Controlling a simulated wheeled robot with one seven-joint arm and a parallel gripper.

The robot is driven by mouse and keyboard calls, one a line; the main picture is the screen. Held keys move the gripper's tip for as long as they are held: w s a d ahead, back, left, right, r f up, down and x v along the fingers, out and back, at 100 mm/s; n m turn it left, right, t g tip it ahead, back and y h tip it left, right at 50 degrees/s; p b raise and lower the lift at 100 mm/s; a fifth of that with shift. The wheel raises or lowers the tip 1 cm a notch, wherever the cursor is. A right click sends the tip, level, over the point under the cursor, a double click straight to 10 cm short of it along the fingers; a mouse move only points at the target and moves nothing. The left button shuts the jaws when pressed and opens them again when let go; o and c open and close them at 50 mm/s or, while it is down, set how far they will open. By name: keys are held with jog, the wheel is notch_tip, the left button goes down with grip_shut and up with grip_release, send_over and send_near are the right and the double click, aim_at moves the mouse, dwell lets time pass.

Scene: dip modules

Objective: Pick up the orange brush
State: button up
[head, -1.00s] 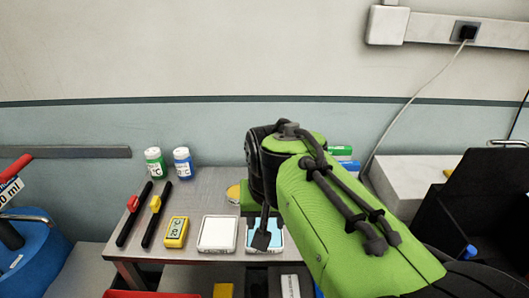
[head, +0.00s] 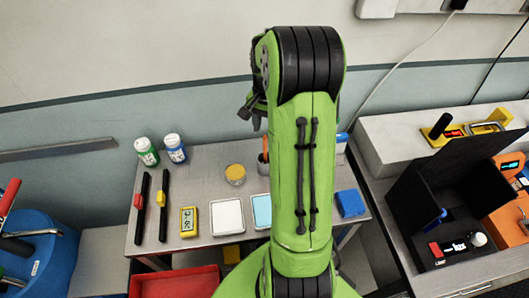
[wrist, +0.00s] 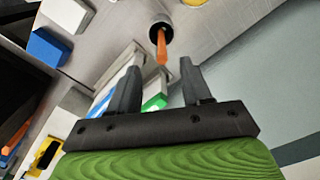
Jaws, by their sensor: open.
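The orange brush (wrist: 161,48) shows in the wrist view as an orange handle standing out of a dark round cup (wrist: 153,30). In the head view only a thin orange part (head: 265,149) shows at the left edge of my arm. My gripper (wrist: 158,88) is open and empty. In the wrist view the brush lies beyond the gap between the fingertips, apart from them. In the head view a dark finger (head: 247,108) shows above the back of the table, and my arm hides the rest.
The table holds a green-labelled bottle (head: 147,152), a blue-labelled bottle (head: 175,149), a yellow round container (head: 235,174), a yellow timer (head: 188,222), a white tray (head: 227,217) and a blue block (head: 350,204). A black box (head: 425,205) stands at right. A wall is close behind.

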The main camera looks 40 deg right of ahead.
aim_at(265, 142)
jog(key=shift+w+f, duration=0.3)
jog(key=shift+f, duration=0.55)
jog(key=f, duration=0.5)
jog(key=shift+s+a, duration=0.2)
jog(key=shift+s, duration=0.1)
jog(key=shift+w+d+f, duration=0.1)
jog(key=shift+w+f, duration=0.15)
jog(key=shift+f, duration=0.05)
jog(key=shift+s+r, duration=0.1)
jog(key=shift+s, duration=0.05)
jog(key=c, duration=0.4)
grip_shut()
